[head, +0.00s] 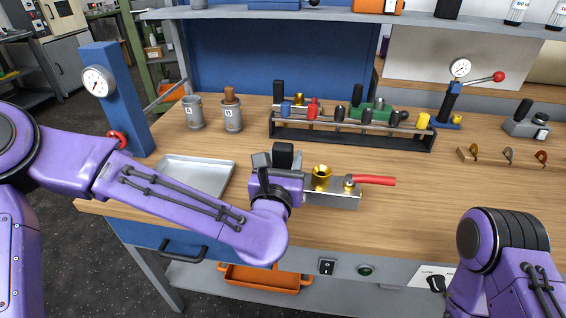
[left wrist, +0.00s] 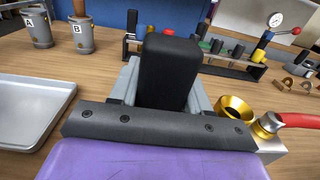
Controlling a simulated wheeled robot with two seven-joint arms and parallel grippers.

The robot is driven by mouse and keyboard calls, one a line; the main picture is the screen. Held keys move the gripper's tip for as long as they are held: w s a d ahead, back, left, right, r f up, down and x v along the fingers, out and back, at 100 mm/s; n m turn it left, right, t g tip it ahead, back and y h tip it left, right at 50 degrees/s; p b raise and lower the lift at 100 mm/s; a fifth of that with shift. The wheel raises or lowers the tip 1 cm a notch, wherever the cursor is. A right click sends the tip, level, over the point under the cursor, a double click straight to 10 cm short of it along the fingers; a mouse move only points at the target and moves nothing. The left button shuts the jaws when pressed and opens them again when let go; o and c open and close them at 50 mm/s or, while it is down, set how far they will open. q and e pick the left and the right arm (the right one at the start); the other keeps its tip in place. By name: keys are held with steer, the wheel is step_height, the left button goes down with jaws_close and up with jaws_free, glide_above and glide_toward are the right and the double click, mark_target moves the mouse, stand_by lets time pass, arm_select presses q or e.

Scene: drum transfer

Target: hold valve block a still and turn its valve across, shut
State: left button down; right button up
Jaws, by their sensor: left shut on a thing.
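The valve block (head: 335,199) is a grey metal block near the middle of the bench, with a brass funnel (head: 321,174) on top. Its valve has a red lever (head: 374,181) that points right, roughly along the block's length and past its end. The funnel (left wrist: 235,108) and red lever (left wrist: 298,120) also show in the left wrist view. My left gripper (head: 283,170) is shut on an upright black grip post (left wrist: 168,72) at the block's left end. The gripper hides that end, and no letter is readable on the block. My right gripper is out of view; only part of my right arm shows at lower right.
A shallow metal tray (head: 229,166) lies left of the block. Cans A (head: 192,113) and B (head: 232,118) stand behind it. A black rack (head: 350,138) with coloured plugs stands behind the block. A gauge press (head: 449,105) is at back right. The bench right of the lever is clear.

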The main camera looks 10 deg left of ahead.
arm_select(q)
steer(key=shift+w+a+f+b, duration=0.25)
steer(key=shift+w+f+b, duration=0.95)
steer(key=shift+w+f, duration=0.3)
steer(key=shift+w+a+f+b, duration=0.2)
steer(key=shift+w+f+b, duration=1)
steer(key=shift+w, duration=0.4)
steer(key=shift+w+f, duration=0.1)
steer(key=shift+w, duration=0.1)
steer(key=shift+f+b, duration=0.35)
steer(key=shift+b, duration=0.1)
steer(key=shift+s+f, duration=0.1)
steer(key=shift+f, duration=0.1)
